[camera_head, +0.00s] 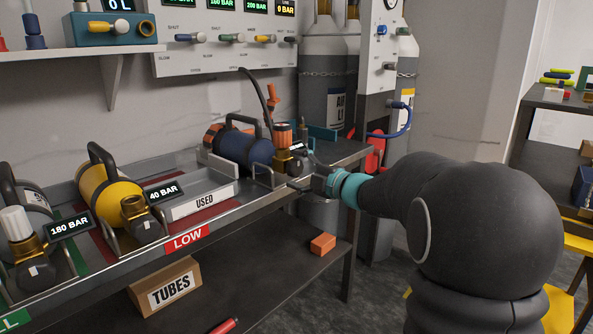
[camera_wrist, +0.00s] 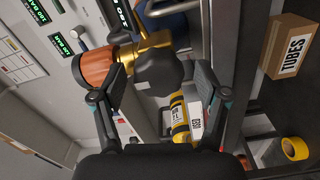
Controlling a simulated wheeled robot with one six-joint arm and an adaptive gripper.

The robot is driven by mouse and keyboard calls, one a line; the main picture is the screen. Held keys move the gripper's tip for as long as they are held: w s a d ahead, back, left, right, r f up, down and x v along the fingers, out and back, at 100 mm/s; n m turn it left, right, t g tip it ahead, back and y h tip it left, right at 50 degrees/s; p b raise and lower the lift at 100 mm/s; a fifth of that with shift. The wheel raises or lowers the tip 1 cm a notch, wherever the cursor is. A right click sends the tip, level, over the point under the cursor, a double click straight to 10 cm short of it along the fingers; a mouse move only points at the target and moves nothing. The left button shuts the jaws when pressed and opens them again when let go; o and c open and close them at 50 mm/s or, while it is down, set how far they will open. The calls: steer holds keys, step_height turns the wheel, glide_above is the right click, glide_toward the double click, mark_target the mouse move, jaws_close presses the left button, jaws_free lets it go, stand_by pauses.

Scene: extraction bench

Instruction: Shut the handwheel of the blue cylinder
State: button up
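The blue cylinder (camera_head: 243,147) lies in the bench rack at the right end, in the head view. Its brass valve (camera_head: 283,167) carries an orange ribbed knob (camera_head: 283,134) on top. In the wrist view the brass valve (camera_wrist: 152,42) joins the orange knob (camera_wrist: 96,68) and a dark rounded knob (camera_wrist: 160,74), which looks like the handwheel. My gripper (camera_head: 310,176) is at the valve, reaching from the right. In the wrist view its fingers (camera_wrist: 161,82) are open, one on each side of the dark knob, with small gaps visible. Contact cannot be told.
A yellow cylinder (camera_head: 108,193) and a grey one (camera_head: 33,195) lie further left on the rack. Metal brackets (camera_head: 262,178) stand close beside the valve. The "USED" bay (camera_head: 203,201) is empty. A "TUBES" box (camera_head: 164,287) and an orange block (camera_head: 322,243) sit on the lower shelf.

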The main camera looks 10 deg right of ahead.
steer(key=shift+d, duration=0.1)
steer(key=v, duration=1.2)
steer(key=shift+s, duration=0.1)
